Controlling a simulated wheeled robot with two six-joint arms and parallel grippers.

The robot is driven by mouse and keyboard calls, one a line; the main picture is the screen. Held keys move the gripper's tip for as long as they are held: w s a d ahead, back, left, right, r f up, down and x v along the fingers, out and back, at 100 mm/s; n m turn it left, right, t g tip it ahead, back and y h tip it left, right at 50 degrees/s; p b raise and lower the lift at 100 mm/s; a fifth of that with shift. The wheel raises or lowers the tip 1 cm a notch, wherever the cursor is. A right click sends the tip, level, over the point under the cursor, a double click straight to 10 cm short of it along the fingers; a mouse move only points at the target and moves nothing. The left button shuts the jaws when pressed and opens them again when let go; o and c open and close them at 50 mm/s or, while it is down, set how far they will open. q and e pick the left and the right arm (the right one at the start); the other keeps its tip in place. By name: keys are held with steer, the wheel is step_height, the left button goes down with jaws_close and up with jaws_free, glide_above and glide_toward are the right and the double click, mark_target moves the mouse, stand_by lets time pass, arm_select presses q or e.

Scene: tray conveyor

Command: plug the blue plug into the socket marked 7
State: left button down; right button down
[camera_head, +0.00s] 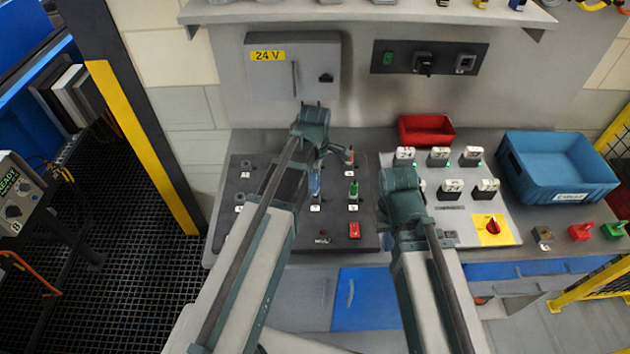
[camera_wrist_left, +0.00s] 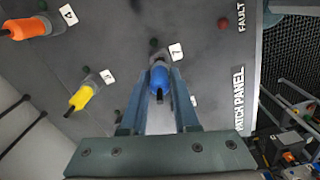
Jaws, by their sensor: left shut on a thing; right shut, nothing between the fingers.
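The blue plug (camera_wrist_left: 159,78) is between the fingers of my left gripper (camera_wrist_left: 158,92), which is shut on it in the left wrist view. Its front end is at the grey collar of the socket marked 7 (camera_wrist_left: 158,58), beside the white 7 label (camera_wrist_left: 176,51). I cannot tell how deep the plug sits. In the head view the blue plug (camera_head: 314,184) stands upright on or just above the dark patch panel (camera_head: 280,238), partly hidden by my left gripper (camera_head: 318,160). My right gripper (camera_head: 402,190) is shut and empty, right of the panel.
A yellow plug (camera_wrist_left: 82,97) and an orange plug (camera_wrist_left: 28,28) sit in neighbouring sockets. A green plug (camera_head: 353,189) stands right of the blue one. A red button (camera_head: 354,230) is at the panel's front. A red bin (camera_head: 426,129) and blue bin (camera_head: 560,170) stand right.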

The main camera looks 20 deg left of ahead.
arm_select(q)
steer(key=shift+f+b, duration=1.3)
steer(key=shift+f, duration=0.1)
steer(key=c, duration=0.6)
jaws_free()
steer(key=shift+r, duration=0.1)
step_height(320, 180, up, 14)
steer(key=p, duration=1.4)
steer(key=shift+f, duration=0.2)
